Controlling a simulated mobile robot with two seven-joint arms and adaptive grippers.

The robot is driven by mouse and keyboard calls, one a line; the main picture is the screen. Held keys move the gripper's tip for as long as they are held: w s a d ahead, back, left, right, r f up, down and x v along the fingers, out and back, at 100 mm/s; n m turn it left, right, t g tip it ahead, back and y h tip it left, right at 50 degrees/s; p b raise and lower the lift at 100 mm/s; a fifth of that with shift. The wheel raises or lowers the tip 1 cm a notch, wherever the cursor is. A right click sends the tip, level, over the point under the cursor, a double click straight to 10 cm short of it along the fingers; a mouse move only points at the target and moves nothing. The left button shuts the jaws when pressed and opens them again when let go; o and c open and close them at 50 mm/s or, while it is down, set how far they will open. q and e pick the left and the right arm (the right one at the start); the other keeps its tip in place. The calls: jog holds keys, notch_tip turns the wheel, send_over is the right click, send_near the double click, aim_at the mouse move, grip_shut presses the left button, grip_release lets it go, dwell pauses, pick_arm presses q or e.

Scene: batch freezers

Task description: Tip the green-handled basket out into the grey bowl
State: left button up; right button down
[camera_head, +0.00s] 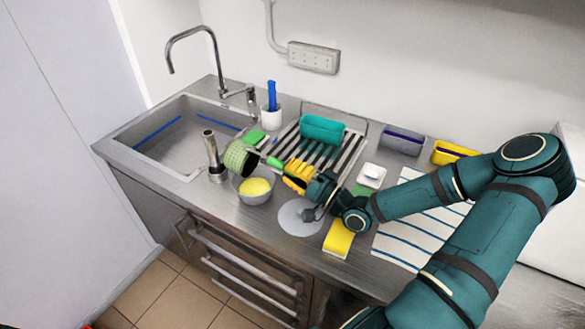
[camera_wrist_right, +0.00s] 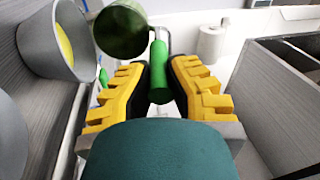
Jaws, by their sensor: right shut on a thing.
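My right gripper (camera_head: 298,177) is shut on the green handle (camera_head: 274,162) of the basket. In the right wrist view the handle (camera_wrist_right: 159,72) lies between the yellow fingers (camera_wrist_right: 162,68). The basket (camera_head: 238,159) is a round green mesh cup, tilted on its side above the back left of the grey bowl (camera_head: 267,199). Its dark round end (camera_wrist_right: 120,30) shows in the right wrist view, but I cannot tell what is inside. The bowl stands on the counter with yellow contents (camera_head: 255,187). The bowl also shows in the right wrist view (camera_wrist_right: 38,42). My left gripper is not in view.
A metal cylinder (camera_head: 212,153) stands left of the basket, near the sink (camera_head: 178,130). A dish rack (camera_head: 325,157) with a teal item (camera_head: 323,128) is behind my gripper.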

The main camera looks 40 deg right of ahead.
jog(key=r+g+p, duration=0.1)
jog(key=r+p, duration=0.1)
jog(key=w+r+g+h+p, duration=0.1)
jog(key=r+p, duration=0.1)
jog(key=w+a+r+g+p, duration=0.1)
jog(key=r+p, duration=0.1)
jog(key=shift+w+r+g, duration=0.15)
jog(key=shift+w+g, duration=0.05)
jog(key=shift+g, duration=0.1)
jog(key=shift+w+a+r+g+h+p, duration=1.25)
jog(key=shift+w+a+r+g+h, duration=0.85)
jog(key=shift+w+r+g, duration=2.95)
jog(key=w+a+g+h, duration=0.2)
jog(key=w+g, duration=0.2)
jog(key=w, duration=0.2)
jog(key=shift+a+f+n+g, duration=0.25)
jog(key=shift+f+n+g, duration=0.05)
jog(key=shift+f+g, duration=0.05)
jog(key=shift+w, duration=0.1)
